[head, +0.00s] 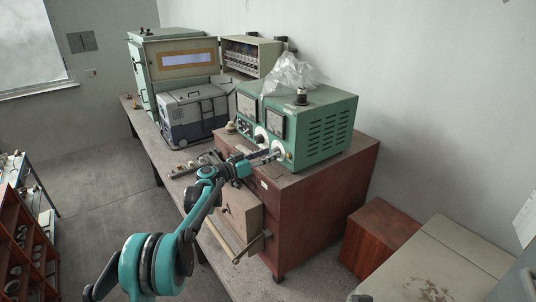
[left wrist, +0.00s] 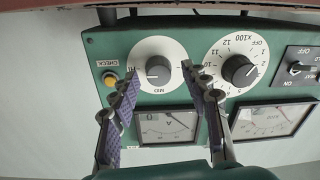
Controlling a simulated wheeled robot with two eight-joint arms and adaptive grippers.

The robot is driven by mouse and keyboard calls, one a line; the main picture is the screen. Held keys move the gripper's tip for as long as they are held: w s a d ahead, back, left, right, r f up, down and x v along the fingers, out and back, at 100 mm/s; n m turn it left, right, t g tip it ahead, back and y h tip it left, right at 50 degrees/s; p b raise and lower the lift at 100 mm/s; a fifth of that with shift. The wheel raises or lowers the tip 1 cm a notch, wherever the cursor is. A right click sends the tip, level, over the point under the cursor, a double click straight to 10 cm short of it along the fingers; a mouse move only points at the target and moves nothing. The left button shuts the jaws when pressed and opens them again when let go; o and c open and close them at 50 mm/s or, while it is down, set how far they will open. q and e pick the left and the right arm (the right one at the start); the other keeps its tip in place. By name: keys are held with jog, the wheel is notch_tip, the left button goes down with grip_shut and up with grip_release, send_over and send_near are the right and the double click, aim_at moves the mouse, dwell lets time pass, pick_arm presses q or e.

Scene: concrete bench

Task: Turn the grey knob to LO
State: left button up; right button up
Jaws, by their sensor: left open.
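The grey knob (left wrist: 158,70) sits on a white round dial (left wrist: 160,51) on the green instrument panel. Its light mark seems to point left, toward a label partly hidden by a finger; "MID" is printed below it. I cannot read LO. My left gripper (left wrist: 156,85) is open, its purple-padded fingers on either side of the knob in the picture and not closed on it. In the head view, the left gripper (head: 272,155) reaches the front of the green instrument (head: 315,125), covering part of the panel. My right gripper is not in view.
In the wrist view, a black knob on a numbered dial (left wrist: 238,70) is close right of the right finger. A yellow CHECK button (left wrist: 110,79), a toggle switch (left wrist: 297,69) and two meters (left wrist: 167,125) surround it. A clear plastic bag (head: 290,72) lies atop the instrument.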

pick_arm(q)
jog(key=shift+d, duration=0.1)
grip_shut()
